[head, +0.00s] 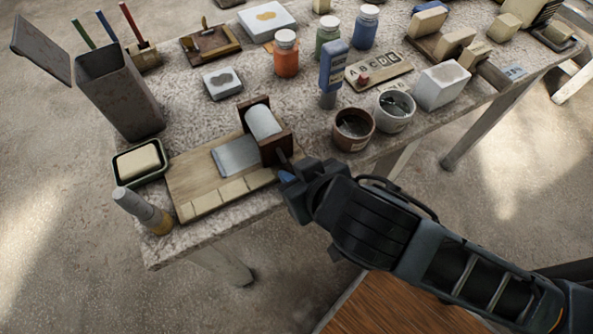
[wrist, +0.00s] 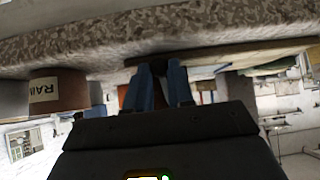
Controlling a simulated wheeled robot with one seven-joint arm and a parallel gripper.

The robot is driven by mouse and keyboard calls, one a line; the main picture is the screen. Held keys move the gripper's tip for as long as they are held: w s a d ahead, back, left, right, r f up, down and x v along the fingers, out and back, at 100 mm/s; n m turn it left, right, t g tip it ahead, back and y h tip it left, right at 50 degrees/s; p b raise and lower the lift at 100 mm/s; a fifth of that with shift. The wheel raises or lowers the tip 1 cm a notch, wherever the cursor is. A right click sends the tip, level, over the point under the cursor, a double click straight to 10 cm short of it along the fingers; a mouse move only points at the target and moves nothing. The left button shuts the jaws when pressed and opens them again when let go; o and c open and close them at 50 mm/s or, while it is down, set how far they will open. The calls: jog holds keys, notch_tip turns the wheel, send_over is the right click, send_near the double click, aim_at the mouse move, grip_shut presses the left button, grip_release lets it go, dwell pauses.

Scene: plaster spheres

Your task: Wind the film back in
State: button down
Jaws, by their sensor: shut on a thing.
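A pale roll of film (head: 263,121) sits between two dark brown side plates on a wooden board (head: 187,179). A grey, glossy length of film (head: 236,156) lies out flat from the roll over the board. A dark crank (head: 282,157) sticks out from the near side plate. My gripper (head: 287,176) is at this crank, by the table's front edge. In the wrist view my blue fingers (wrist: 161,92) are closed around a dark part that looks like the crank's handle; its end is mostly hidden between them.
A brown cup (head: 353,130) and a white cup (head: 395,112) stand right of the roll. A soap dish (head: 139,161) and an upright brush-like tool (head: 142,211) are at the left. Bottles stand behind. Pale tiles (head: 218,196) line the board's front.

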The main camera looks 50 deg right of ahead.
jog(key=c, duration=1.3)
grip_release()
jog(key=shift+p+v, duration=1.7)
jog(key=shift+v, duration=2.25)
